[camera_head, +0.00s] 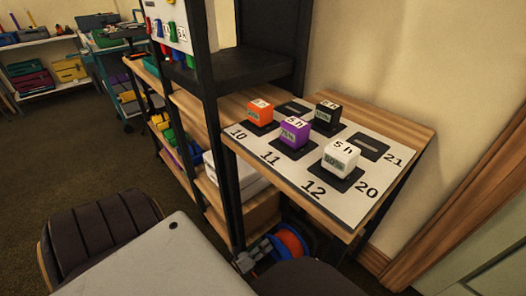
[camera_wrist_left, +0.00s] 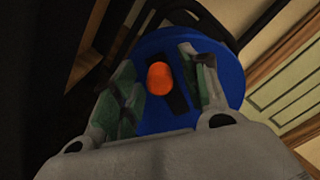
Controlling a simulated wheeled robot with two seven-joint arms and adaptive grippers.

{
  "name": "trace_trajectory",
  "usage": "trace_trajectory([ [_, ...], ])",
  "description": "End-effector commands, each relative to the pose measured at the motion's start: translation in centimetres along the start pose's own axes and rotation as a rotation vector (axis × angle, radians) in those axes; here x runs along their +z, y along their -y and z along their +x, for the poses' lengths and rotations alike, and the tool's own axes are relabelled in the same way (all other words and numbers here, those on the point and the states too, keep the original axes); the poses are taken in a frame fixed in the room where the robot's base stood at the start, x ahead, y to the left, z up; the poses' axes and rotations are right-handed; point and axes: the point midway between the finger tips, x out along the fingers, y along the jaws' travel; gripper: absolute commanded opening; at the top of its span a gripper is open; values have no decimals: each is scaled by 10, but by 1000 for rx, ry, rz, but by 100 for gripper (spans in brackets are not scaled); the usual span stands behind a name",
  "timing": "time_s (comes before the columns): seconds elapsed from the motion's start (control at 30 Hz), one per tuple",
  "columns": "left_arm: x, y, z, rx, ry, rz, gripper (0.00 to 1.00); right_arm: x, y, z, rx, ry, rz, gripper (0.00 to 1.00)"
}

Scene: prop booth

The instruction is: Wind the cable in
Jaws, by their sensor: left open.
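The cable reel (camera_head: 281,246) sits low beneath the right-hand table in the head view, showing blue and orange-red parts. In the left wrist view, its round blue side (camera_wrist_left: 222,55) faces me, with a black crank bar (camera_wrist_left: 180,103) and an orange knob (camera_wrist_left: 160,78) on it. My left gripper (camera_wrist_left: 158,57) is open, with one greenish-padded finger on each side of the knob; I cannot tell whether either touches it. In the head view my left gripper (camera_head: 254,256) is at the reel's left side, partly hidden. I cannot make out any loose cable. My right gripper is not in view.
The table (camera_head: 410,125) above the reel bears a numbered white board (camera_head: 260,147) with several coloured timer cubes. A dark shelf post (camera_head: 222,165) stands close left of the reel. A dark ribbed chair-like thing (camera_head: 100,232) stands lower left. Carpet (camera_head: 60,150) is clear farther left.

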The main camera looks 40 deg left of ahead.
Motion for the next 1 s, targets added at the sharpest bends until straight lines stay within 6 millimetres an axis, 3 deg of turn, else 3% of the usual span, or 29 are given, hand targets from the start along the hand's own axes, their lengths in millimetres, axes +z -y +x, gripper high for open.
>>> trace_trajectory([
  [0.27,0,0,-18,1,-1,0,44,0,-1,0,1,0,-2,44],
  [1.0,-1,0,-110,2,-1,0,44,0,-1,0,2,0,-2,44],
])
